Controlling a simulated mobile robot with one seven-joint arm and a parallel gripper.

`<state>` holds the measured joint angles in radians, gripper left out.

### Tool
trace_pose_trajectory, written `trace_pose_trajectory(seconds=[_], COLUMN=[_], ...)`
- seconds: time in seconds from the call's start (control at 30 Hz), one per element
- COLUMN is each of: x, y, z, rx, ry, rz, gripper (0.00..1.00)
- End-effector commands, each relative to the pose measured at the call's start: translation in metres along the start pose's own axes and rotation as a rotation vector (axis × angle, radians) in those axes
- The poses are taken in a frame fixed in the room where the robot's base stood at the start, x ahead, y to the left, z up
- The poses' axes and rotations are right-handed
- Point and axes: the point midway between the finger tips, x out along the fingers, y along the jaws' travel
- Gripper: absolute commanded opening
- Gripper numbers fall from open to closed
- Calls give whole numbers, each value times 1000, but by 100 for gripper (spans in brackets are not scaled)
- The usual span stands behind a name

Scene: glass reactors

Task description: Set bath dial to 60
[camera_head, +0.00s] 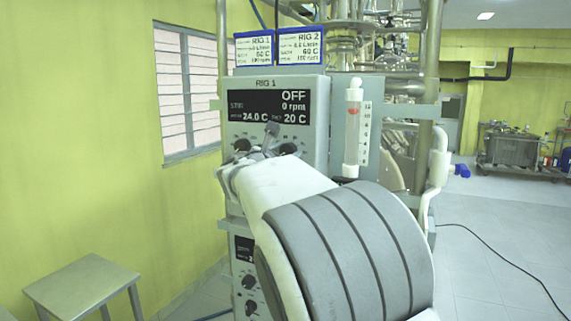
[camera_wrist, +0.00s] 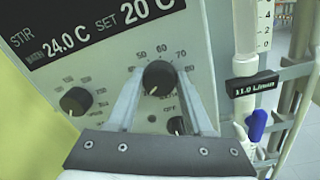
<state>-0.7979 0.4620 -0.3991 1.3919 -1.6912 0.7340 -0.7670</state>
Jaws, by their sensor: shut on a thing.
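The bath dial (camera_wrist: 158,77) is a round black knob on the grey panel, with a printed scale showing 50, 60, 70 and 80 around its top. A small white mark shows at its lower left. My gripper (camera_wrist: 161,73) has one finger on each side of the knob and is shut on it. In the head view my arm hides much of the lower panel.
The stir knob (camera_wrist: 73,101) sits left of the bath dial. A flow tube (camera_head: 353,125) and a blue valve handle (camera_wrist: 257,125) are at the right. A stool (camera_head: 85,280) stands lower left.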

Motion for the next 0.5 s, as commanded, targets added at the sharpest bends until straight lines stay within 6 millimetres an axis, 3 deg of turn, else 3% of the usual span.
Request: trace_pose_trajectory(seconds=[0.03, 0.5], x=[0, 0], y=[-4, -4], z=[-6, -7], rx=[45, 489], ry=[-5, -24], rz=[1, 7], gripper=[0, 0])
